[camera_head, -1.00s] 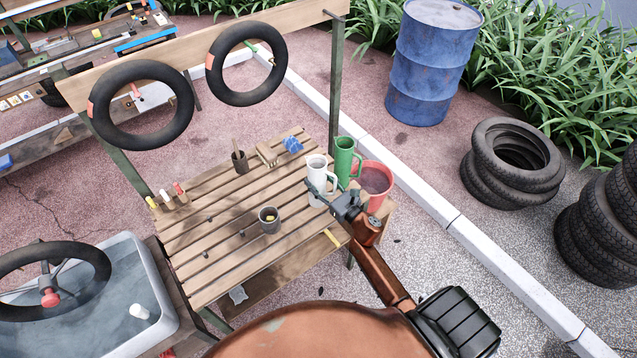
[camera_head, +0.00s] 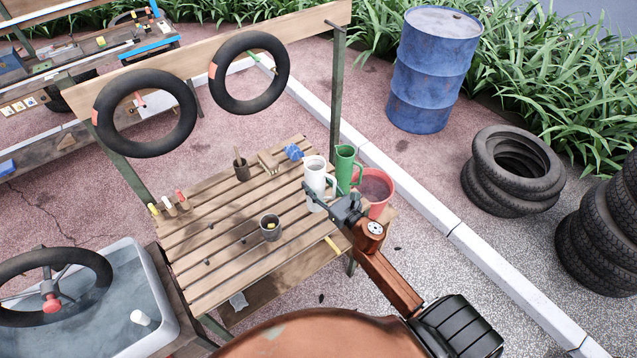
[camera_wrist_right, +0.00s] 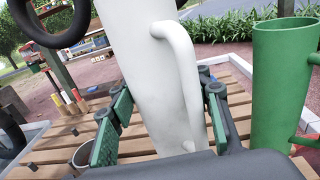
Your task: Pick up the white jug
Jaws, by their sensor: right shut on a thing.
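The white jug (camera_head: 316,180) is at the right end of the slatted wooden table (camera_head: 215,262). It also fills the middle of the right wrist view (camera_wrist_right: 155,75), where it looks tilted, with its handle towards the camera. My right gripper (camera_head: 326,203) is shut on the jug, with one finger on each side of its body in the wrist view (camera_wrist_right: 160,120). The jug's base is partly hidden by the gripper, so I cannot tell whether it touches the table. My left gripper does not show.
A grey cup (camera_head: 271,228), a small brown pot (camera_head: 242,170) and a blue item (camera_head: 293,152) are on the table. Tyres hang above the table's back edge.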

